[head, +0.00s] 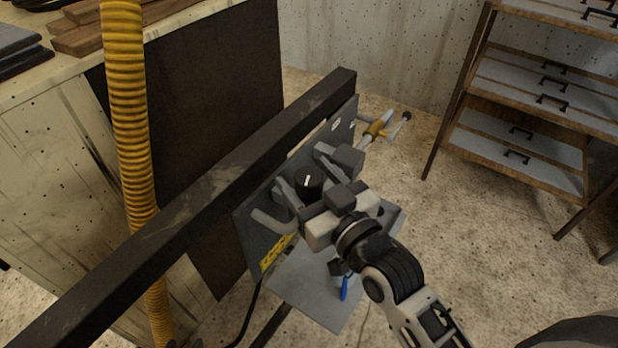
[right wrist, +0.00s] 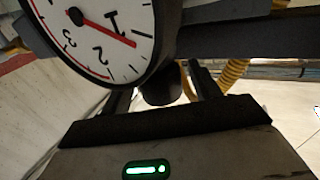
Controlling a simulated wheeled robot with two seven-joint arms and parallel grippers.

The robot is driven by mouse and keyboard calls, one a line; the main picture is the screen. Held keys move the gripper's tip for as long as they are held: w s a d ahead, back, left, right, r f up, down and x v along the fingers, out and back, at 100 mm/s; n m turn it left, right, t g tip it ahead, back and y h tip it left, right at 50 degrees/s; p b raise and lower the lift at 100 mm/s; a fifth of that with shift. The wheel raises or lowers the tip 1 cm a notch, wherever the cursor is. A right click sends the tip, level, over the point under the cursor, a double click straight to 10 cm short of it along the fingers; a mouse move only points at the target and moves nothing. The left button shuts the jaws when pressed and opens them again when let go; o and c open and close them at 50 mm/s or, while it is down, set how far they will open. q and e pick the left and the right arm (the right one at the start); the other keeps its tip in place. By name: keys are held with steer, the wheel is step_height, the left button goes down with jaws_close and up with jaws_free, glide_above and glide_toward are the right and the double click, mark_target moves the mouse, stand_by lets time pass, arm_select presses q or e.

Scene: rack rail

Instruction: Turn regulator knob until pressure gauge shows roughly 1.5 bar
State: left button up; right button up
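The regulator knob (head: 307,181) is black with a white mark and sits on a grey panel (head: 254,232). My right gripper (head: 314,176) is open, with one finger on each side of the knob. In the right wrist view the knob (right wrist: 160,90) is a dark cylinder between the fingers, with gaps showing on both sides. The pressure gauge (right wrist: 95,62) is at the upper left there, upside down and partly cut off. Its red needle points between 1 and 2, at roughly 1.4. I cannot make out the gauge face in the head view. My left gripper is not in view.
A black rail (head: 190,205) runs diagonally behind the panel. A yellow corrugated hose (head: 130,110) hangs at the left. A pipe with a brass-coloured valve (head: 377,130) projects at the panel's far end. A drawer rack (head: 545,90) stands at the right, with open floor before it.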

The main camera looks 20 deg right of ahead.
stand_by(0.3)
steer(key=shift+s+f, duration=0.1)
steer(key=shift+s, duration=0.2)
arm_select(q)
steer(key=shift+w+d+f+b, duration=0.1)
steer(key=shift+d+f+b, duration=0.2)
steer(key=shift+b, duration=0.65)
arm_select(e)
steer(key=v, duration=1.5)
steer(key=shift+s, duration=0.2)
arm_select(q)
steer(key=shift+a+f, duration=0.1)
steer(key=shift+a, duration=0.05)
arm_select(e)
steer(key=shift+d, duration=0.1)
